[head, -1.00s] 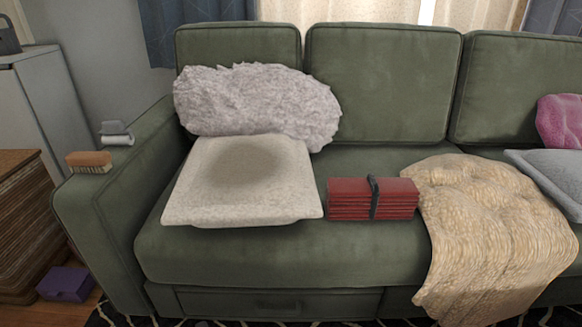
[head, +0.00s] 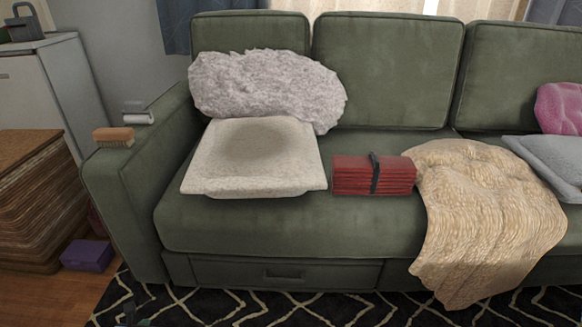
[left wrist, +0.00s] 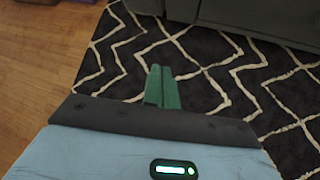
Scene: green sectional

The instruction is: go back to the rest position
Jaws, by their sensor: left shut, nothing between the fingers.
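My left gripper (left wrist: 161,72) shows in the left wrist view with its two green fingers together and nothing between them. It points out over the dark patterned rug and touches nothing that I can see. In the head view only a small dark green bit of my left gripper (head: 143,322) shows at the bottom edge, left of the middle, over the rug in front of the sofa. The right gripper is in neither view.
The green sofa (head: 250,225) stands ahead with a beige cushion (head: 205,172), red bundle (head: 350,175) and tan throw (head: 490,220). A brush (head: 114,137) lies on its arm. A purple box (head: 88,255) is on the floor. The rug (head: 330,308) in front looks clear.

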